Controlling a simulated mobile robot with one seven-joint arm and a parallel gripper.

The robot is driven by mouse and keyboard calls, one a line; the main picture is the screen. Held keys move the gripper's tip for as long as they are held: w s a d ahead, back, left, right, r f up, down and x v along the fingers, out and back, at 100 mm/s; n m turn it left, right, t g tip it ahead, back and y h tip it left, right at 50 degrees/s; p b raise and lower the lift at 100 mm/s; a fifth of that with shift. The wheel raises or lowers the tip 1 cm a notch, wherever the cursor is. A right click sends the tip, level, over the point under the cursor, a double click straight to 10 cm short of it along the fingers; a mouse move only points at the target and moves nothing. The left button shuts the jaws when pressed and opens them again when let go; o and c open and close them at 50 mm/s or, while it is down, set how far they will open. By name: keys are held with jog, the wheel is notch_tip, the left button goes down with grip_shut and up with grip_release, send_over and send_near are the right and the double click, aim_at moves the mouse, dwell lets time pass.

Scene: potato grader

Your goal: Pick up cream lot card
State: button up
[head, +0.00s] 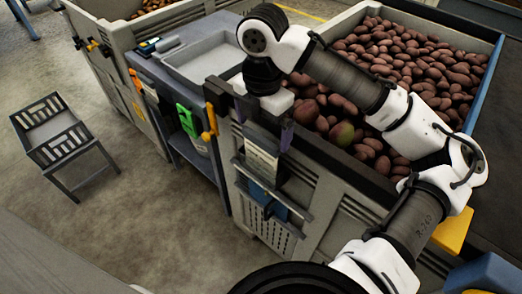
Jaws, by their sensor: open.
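The cream lot card (262,160) is a pale upright sheet with dark print near its top, at the front face of the grey potato bin (320,194). Its lower part goes behind a grey rail or holder. My gripper (263,124) hangs from the wrist at the bin's front rim, pointing down. Its two purple-tipped fingers are apart, one to each side above the card's top edge. The gap between them looks empty. I cannot tell whether either finger touches the card.
A blue-grey bench (192,95) with a pale tray (203,62) stands to the left. Green and yellow tools hang there. A dark slatted crate stand (56,145) stands on open floor.

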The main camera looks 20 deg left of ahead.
aim_at(260, 137)
jog(key=shift+s+a+f+p, duration=0.1)
jog(key=shift+f+p, duration=0.15)
jog(key=shift+f, duration=1.4)
jog(key=shift+s+a+f+p, duration=0.1)
jog(key=shift+f+p, duration=0.15)
jog(key=shift+f, duration=1.35)
jog(key=c, duration=0.6)
jog(key=shift+r, duration=0.1)
jog(key=shift+c, duration=0.2)
